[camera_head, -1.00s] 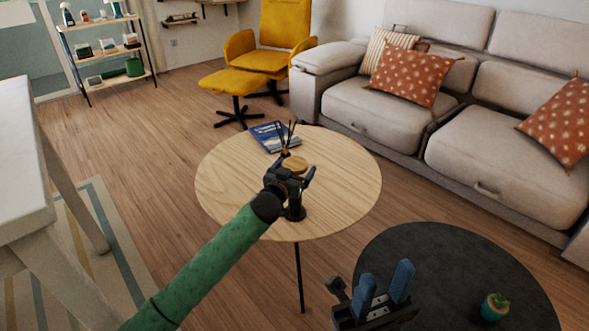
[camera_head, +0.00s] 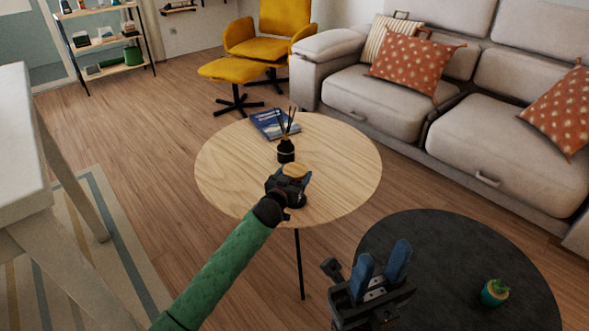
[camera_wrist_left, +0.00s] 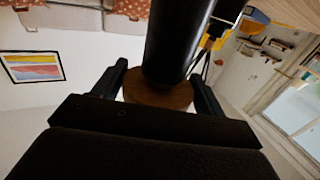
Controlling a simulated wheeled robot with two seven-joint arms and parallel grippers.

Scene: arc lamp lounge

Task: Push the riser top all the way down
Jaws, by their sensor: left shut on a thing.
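The riser stands on the round wooden table (camera_head: 235,165), near its front edge. Its round wooden riser top (camera_head: 294,170) sits low above the dark riser base (camera_head: 299,201), partly hidden by my left gripper. My left gripper (camera_head: 290,178) is shut on the riser top. In the left wrist view the wooden disc (camera_wrist_left: 158,95) lies between the two fingers, with the thick black riser column (camera_wrist_left: 178,40) against it. My right gripper (camera_head: 380,268) is open and empty over the dark round table (camera_head: 440,245).
A black reed diffuser (camera_head: 286,150) stands just behind the riser, with a blue book (camera_head: 272,124) beyond it. A small potted cactus (camera_head: 495,292) is on the dark table. A grey sofa (camera_head: 375,103) stands behind. The wooden table's left side is clear.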

